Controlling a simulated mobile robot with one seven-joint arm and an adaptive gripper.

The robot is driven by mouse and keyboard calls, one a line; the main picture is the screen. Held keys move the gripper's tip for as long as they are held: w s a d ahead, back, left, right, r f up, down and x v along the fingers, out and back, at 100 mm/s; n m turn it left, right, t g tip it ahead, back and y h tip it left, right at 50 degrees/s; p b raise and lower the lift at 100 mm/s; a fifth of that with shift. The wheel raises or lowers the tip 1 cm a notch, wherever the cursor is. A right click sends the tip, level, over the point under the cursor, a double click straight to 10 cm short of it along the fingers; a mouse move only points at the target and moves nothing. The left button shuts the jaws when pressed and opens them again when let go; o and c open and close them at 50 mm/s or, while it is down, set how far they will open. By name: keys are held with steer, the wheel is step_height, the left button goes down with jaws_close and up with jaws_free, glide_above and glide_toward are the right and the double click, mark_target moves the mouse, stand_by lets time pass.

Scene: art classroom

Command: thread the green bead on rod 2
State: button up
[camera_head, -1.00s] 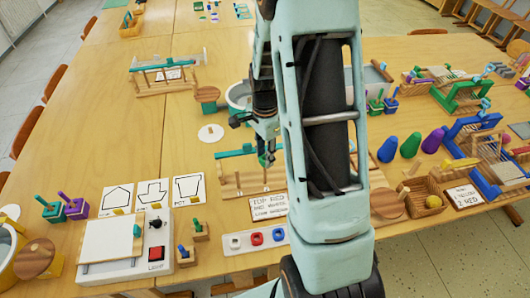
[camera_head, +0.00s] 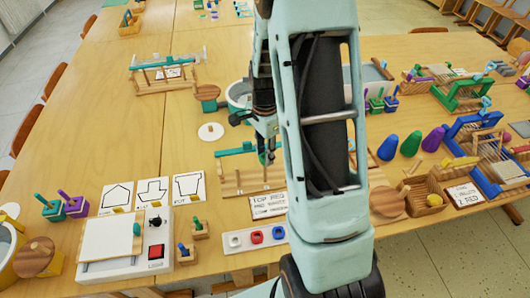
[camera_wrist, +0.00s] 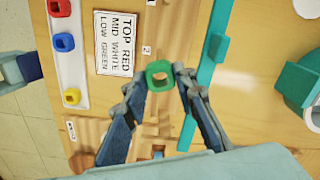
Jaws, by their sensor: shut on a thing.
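The green bead (camera_wrist: 160,76) is a rounded ring, held between the two fingertips of my gripper (camera_wrist: 160,82) in the wrist view, its hole facing the camera. My gripper is shut on it above the wooden rod stand (camera_head: 230,190). A small label "2" (camera_wrist: 147,50) shows on the stand just beyond the bead. Rod 2 itself cannot be made out for certain under the bead. In the head view my gripper (camera_head: 267,158) is low over the right part of the stand, and the bead is hardly discernible there.
A teal bar (camera_wrist: 212,60) runs along the stand's far side. A card (camera_wrist: 116,42) reads top red, mid white, low green. A white tray (camera_head: 246,246) with several loose beads lies along the near table edge. A drawing box (camera_head: 115,268) stands to the left.

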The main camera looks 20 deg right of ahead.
steer(key=shift+f, duration=0.15)
steer(key=shift+f+b, duration=0.3)
steer(key=shift+b, duration=0.1)
steer(key=shift+f, duration=0.2)
stand_by(0.9)
steer(key=shift+f+b, duration=0.35)
steer(key=shift+b, duration=0.1)
steer(key=shift+f+b, duration=0.4)
steer(key=shift+f, duration=0.1)
stand_by(0.7)
stand_by(0.4)
steer(key=o, duration=0.8)
steer(key=shift+o, duration=0.2)
